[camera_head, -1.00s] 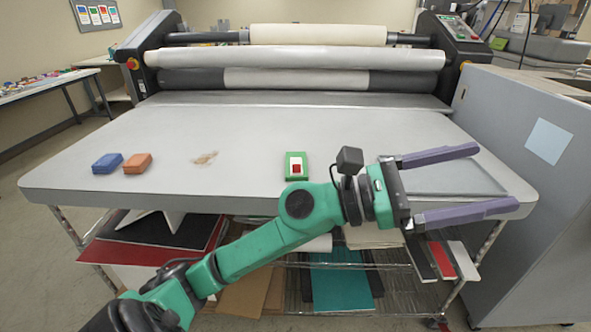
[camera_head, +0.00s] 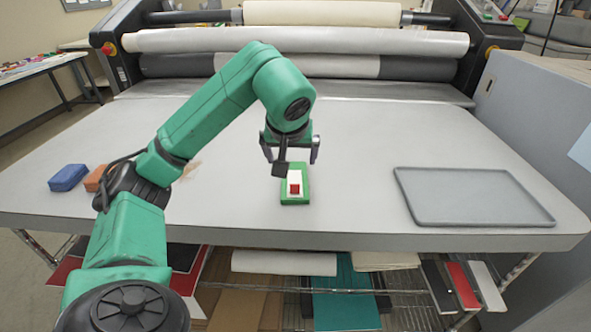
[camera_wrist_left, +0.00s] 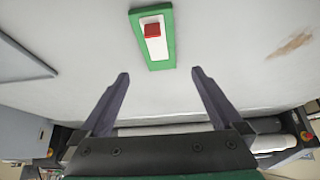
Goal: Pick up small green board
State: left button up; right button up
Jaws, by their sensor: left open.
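The small green board (camera_head: 302,169) lies flat on the grey table, with a white patch and a red block on it. My left gripper (camera_head: 291,150) hangs just over its far end, fingers pointing down, open and empty. In the left wrist view the green board (camera_wrist_left: 167,64) lies beyond the fingertips, roughly between their lines, and the open left gripper (camera_wrist_left: 160,73) is apart from it. The wrist camera partly covers the board's far left edge in the head view. My right gripper is in neither view.
A blue block (camera_head: 68,177) and a partly hidden orange block (camera_head: 95,178) lie at the left. A grey tray (camera_head: 472,222) lies at the right. The laminator rollers (camera_head: 300,40) stand along the back. The table (camera_head: 365,150) is clear between board and tray.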

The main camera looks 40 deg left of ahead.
aim_at(294, 179)
pick_arm(q)
jog(key=f, duration=0.2)
jog(key=shift+s+d+f, duration=0.15)
jog(key=shift+d+f, duration=0.05)
jog(key=shift+f, duration=0.1)
jog(key=x, duration=0.3)
jog(key=shift+a+f, duration=0.1)
jog(key=shift+f, duration=0.05)
jog(key=x, duration=0.3)
jog(key=w+p+x, duration=0.1)
jog(key=x, duration=0.1)
jog(key=shift+w+a+f, duration=0.1)
jog(key=shift+a, duration=0.05)
jog(key=shift+w+a+f, duration=0.2)
jog(key=shift+f, duration=0.1)
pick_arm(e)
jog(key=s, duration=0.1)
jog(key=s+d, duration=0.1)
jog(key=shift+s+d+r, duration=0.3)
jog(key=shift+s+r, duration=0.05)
pick_arm(q)
jog(key=c, duration=1)
jog(key=shift+c, duration=0.4)
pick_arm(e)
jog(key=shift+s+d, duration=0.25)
pick_arm(q)
jog(key=shift+r, duration=0.1)
